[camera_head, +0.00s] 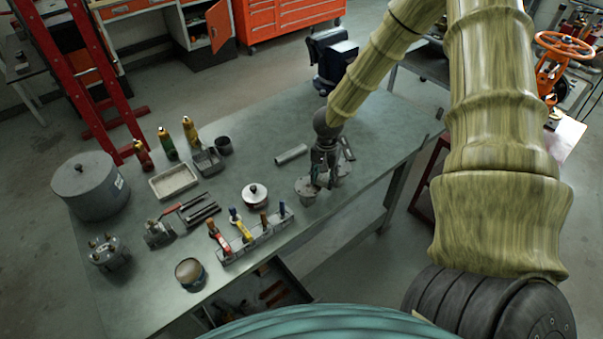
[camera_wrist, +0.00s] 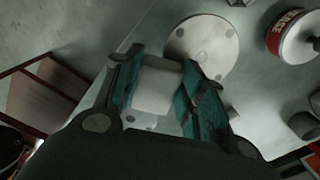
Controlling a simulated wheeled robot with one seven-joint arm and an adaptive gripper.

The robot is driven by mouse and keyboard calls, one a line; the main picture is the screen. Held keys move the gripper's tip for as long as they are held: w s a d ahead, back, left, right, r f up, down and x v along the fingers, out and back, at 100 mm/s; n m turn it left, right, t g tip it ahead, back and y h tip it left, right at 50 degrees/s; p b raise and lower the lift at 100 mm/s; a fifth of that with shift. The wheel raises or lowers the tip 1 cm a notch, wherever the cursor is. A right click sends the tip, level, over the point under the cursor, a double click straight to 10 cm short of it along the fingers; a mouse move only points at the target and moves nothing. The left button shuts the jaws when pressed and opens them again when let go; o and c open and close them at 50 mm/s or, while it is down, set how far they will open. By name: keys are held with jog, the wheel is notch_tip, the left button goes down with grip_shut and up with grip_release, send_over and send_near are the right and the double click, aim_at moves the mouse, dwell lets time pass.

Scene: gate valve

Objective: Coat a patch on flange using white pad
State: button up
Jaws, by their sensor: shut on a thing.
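My gripper (camera_head: 319,180) is over the right part of the bench, pointing down. In the wrist view its teal fingers (camera_wrist: 166,72) are shut on a white pad (camera_wrist: 157,90), a pale block between them. A round grey flange (camera_wrist: 203,42) with bolt holes lies just beyond the fingertips. In the head view a grey disc, seemingly this flange (camera_head: 305,190), shows at the lower left of the gripper. Part of another round grey shape shows behind the gripper. I cannot tell whether the pad touches the flange.
The bench (camera_head: 235,160) holds a white grease can (camera_head: 255,195) with a red label, a grey cylinder (camera_head: 291,154), a tool rack (camera_head: 250,235), a tray (camera_head: 173,181), bottles and a large pot (camera_head: 90,185). Bare bench lies behind the gripper. The right bench edge is close.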

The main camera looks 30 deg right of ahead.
aim_at(319, 175)
jog(key=shift+w+a+f, duration=0.15)
jog(key=shift+w+f, duration=0.05)
jog(key=shift+w, duration=0.2)
jog(key=shift+w+a+b, duration=0.15)
jog(key=shift+a+b, duration=0.35)
jog(key=shift+w+a+b, duration=0.15)
jog(key=shift+a+b, duration=0.3)
jog(key=shift+a, duration=0.05)
jog(key=shift+s+a+b, duration=0.45)
jog(key=shift+a+b, duration=0.1)
jog(key=shift+a, duration=0.1)
jog(key=shift+w+a+b, duration=0.1)
jog(key=shift+a+b, duration=0.75)
jog(key=shift+a, duration=0.25)
jog(key=p, duration=0.1)
jog(key=w+d+p, duration=0.1)
jog(key=p, duration=0.1)
jog(key=shift+w+d+r, duration=0.1)
jog(key=shift+d+r, duration=0.2)
jog(key=shift+r, duration=0.05)
jog(key=d+p, duration=0.3)
jog(key=shift+d, duration=0.4)
jog(key=shift+w+r+p, duration=0.2)
jog(key=shift+r+p, duration=0.8)
jog(key=shift+r, duration=0.1)
jog(key=shift+s+r+p, duration=0.15)
jog(key=shift+r+p, duration=0.45)
jog(key=shift+r, duration=2.15)
